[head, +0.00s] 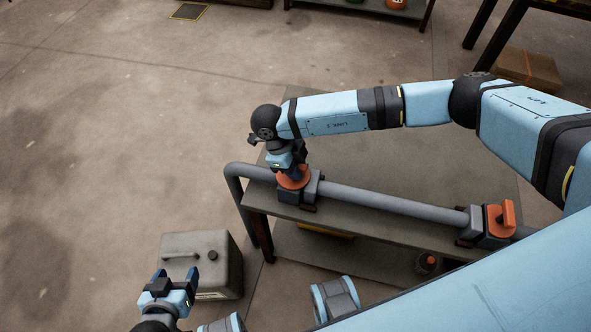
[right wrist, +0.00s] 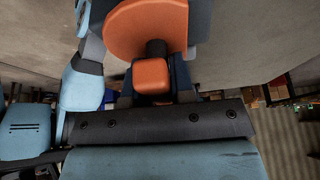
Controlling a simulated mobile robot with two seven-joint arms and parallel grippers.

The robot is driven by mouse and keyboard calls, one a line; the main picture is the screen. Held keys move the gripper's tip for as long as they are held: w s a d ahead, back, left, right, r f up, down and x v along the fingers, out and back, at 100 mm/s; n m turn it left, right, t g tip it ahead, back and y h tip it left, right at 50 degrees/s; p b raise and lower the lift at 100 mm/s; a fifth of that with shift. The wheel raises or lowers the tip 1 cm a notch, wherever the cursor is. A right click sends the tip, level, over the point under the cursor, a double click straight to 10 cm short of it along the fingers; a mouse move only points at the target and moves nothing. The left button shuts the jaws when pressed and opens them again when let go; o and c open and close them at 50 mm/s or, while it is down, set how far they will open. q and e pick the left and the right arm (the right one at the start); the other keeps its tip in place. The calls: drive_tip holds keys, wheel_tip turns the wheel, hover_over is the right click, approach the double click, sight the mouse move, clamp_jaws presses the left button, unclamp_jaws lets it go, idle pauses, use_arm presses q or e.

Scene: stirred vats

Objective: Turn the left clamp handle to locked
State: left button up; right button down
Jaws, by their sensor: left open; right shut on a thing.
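The left clamp (head: 312,188) sits on a grey pipe (head: 385,203) along the bench's near edge. Its orange disc (right wrist: 118,38) and orange handle (right wrist: 152,77) fill the upper middle of the right wrist view. My right gripper (head: 288,168) is over this clamp, pointing down, shut on the handle. In the head view the gripper hides most of the handle, so its angle is hard to tell there. The right clamp (head: 497,222), with an orange handle standing up, is further right on the pipe. My left gripper (head: 175,278) is open and empty at lower left.
The bench (head: 390,165) has a bare grey top and a lower shelf. A cardboard box (head: 528,68) is at the upper right. Floor at left is clear.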

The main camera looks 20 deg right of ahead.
drive_tip(key=shift+w+n+t, duration=0.1)
drive_tip(key=shift+n+t, duration=0.2)
drive_tip(key=shift+n, duration=0.2)
drive_tip(key=c, duration=1)
unclamp_jaws()
drive_tip(key=shift+w+a+r+b, duration=0.15)
drive_tip(key=shift+r+b, duration=0.15)
drive_tip(key=shift+r, duration=0.2)
drive_tip(key=v, duration=1.3)
drive_tip(key=shift+a+f, duration=0.1)
